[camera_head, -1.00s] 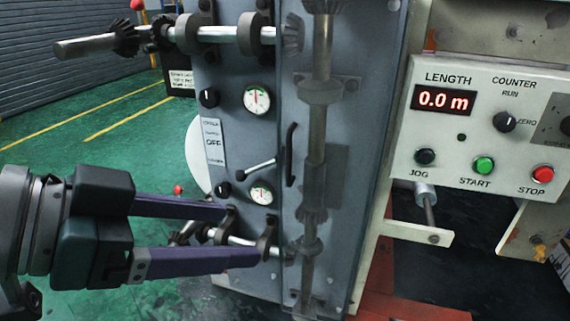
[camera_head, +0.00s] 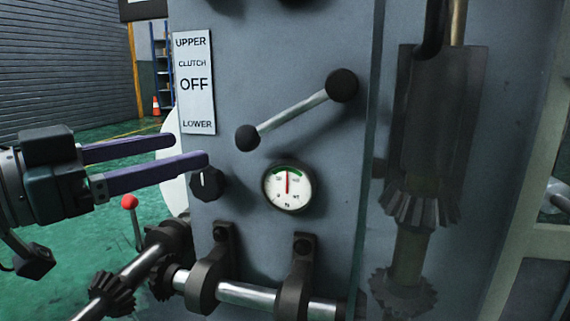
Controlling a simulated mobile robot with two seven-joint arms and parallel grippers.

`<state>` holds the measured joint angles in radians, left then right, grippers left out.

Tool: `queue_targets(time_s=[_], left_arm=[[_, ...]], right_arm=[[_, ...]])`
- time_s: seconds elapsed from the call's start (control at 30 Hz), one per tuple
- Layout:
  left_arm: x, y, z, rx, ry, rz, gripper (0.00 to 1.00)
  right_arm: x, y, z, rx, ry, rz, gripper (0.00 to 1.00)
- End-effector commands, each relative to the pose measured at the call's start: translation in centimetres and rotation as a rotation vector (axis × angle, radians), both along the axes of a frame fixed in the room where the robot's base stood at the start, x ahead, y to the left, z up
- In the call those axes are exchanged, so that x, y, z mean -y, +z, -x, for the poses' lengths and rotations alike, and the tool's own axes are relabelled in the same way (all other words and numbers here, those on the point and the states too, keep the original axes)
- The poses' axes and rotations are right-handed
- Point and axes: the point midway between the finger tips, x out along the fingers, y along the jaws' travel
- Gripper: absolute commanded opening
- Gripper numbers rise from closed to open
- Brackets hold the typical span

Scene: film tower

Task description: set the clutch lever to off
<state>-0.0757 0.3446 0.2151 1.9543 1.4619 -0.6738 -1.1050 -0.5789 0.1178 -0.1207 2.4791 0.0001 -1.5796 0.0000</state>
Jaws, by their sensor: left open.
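The clutch lever (camera_head: 292,116) is a silver rod on the grey panel. Its black hub (camera_head: 342,85) is at the upper right and its black end knob (camera_head: 247,137) is at the lower left, so it slants down to the left. The white label plate (camera_head: 195,82) reads UPPER, CLUTCH, OFF and LOWER. The knob sits about level with LOWER, a little below it. My left gripper (camera_head: 190,151) is open and empty, with its purple fingers pointing right. It is left of the knob and apart from it. My right gripper is not in view.
A black rotary knob (camera_head: 207,185) is just below the left fingertips. A round gauge (camera_head: 288,188) is under the lever. A shaft with brackets (camera_head: 250,294) and gears (camera_head: 112,293) juts out below. A red-ball lever (camera_head: 129,202) stands at lower left.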

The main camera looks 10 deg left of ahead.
Motion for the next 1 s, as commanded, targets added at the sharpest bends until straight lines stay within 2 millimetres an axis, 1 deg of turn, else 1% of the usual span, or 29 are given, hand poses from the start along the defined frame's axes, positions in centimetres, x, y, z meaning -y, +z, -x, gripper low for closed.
queue_targets(time_s=[0.17,0.4,0.53,0.7,0.97,1.0], left_arm=[[1.0,0.3,-1.7,0.005,0.0,0.004,0.75],[3.3,0.2,-5.8,0.003,-0.001,0.006,0.75],[4.3,0.1,-7.4,0.002,-0.001,0.005,0.75],[4.9,0.1,-8.4,0.0,-0.001,0.001,0.75],[4.9,0.1,-8.5,0.0,-0.001,0.0,0.75],[4.9,0.1,-8.5,0.0,-0.001,0.0,0.72]], right_arm=[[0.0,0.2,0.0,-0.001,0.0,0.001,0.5],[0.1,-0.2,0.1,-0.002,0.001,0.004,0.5],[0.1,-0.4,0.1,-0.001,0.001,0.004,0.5],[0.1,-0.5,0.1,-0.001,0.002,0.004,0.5],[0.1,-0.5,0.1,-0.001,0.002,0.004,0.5],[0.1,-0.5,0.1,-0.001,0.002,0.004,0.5]])
